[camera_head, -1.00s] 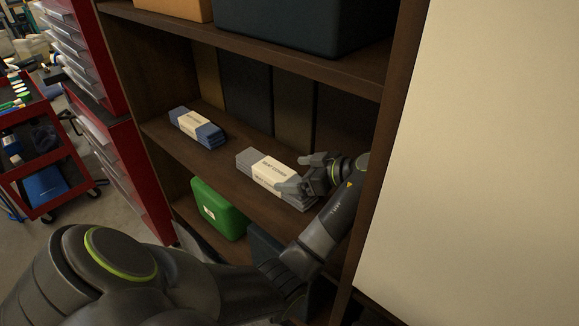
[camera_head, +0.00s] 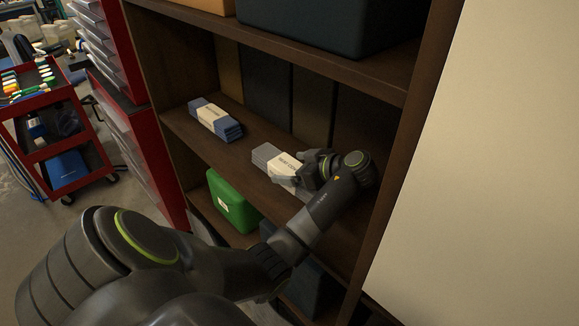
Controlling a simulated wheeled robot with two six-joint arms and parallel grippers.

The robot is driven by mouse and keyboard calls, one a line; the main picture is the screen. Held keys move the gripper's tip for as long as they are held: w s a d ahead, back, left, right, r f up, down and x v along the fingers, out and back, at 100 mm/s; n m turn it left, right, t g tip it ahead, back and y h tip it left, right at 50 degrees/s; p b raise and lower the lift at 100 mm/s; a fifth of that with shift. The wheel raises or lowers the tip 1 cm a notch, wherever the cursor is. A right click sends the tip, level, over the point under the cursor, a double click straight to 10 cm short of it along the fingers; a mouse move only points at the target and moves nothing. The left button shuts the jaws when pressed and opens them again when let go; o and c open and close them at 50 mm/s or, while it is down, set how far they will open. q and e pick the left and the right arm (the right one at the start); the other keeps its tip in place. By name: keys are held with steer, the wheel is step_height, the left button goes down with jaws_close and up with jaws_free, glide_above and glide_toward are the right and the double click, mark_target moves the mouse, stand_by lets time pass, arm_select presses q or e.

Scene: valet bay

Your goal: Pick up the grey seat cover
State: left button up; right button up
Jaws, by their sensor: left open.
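The grey seat cover (camera_head: 265,156) is a folded stack with a white paper band. It lies on the middle shelf (camera_head: 196,148) of the brown shelving unit. My left gripper (camera_head: 296,167) is open, with its fingers at the right part of the seat cover, one on the far side and one on the near side. I cannot tell whether the fingers touch it. The gripper and wrist hide the cover's right end. My right gripper is not in view.
A folded blue item (camera_head: 232,131) with a white band lies left on the same shelf. A green box (camera_head: 232,203) stands on the shelf below. The shelf above holds a dark bin (camera_head: 330,30). A red drawer cabinet (camera_head: 150,150) and red cart (camera_head: 62,150) stand left.

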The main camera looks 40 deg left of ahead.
arm_select(q)
steer(key=c, duration=1.2)
